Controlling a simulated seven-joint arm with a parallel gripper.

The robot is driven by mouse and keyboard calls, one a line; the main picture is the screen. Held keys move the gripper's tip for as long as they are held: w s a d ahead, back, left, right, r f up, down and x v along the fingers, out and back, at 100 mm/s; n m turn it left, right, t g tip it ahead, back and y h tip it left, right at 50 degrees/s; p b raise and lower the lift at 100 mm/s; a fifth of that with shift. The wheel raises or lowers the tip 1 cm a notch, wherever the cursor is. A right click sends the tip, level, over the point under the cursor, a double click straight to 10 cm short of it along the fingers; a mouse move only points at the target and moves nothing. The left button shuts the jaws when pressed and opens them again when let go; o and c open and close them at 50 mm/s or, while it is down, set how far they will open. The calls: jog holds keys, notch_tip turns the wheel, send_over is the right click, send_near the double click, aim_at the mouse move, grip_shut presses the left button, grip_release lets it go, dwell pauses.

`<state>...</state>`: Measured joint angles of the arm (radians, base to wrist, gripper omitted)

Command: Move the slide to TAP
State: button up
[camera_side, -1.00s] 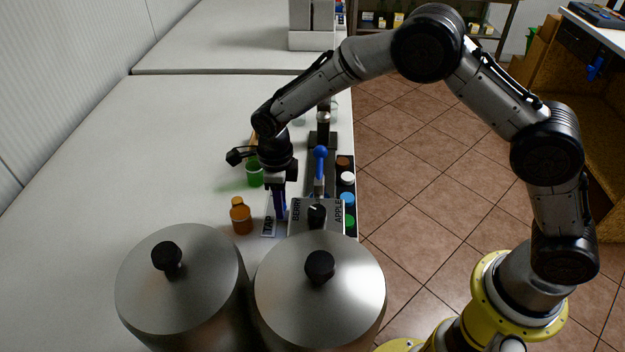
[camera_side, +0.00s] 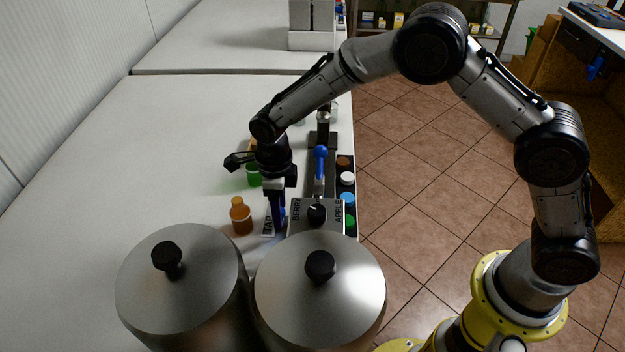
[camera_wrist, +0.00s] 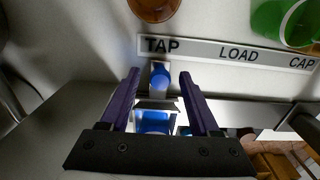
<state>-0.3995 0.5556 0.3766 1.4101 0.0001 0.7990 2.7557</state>
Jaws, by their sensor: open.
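The label strip (camera_wrist: 225,54) reads TAP, LOAD and CAP from left to right in the wrist view. The slide appears as a blue knob (camera_wrist: 160,75) on a pale metal piece, just below the word TAP. Another blue part shows behind it in a metal frame (camera_wrist: 153,121). My gripper (camera_wrist: 158,73) is open, with its purple fingers on either side of the knob and a visible gap at each side. In the side view my gripper (camera_side: 276,228) points down beside the TAP end of the strip (camera_side: 268,222). It hides the slide there.
An orange bottle (camera_side: 241,216) and a green cup (camera_side: 254,176) stand left of my gripper. A blue-knobbed lever (camera_side: 320,153) and a BERRY/APPLE dial box (camera_side: 334,216) stand to its right. Two lidded steel pots (camera_side: 205,270) (camera_side: 345,295) fill the foreground. The counter's left side is clear.

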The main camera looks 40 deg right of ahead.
jog(key=shift+r, duration=3.5)
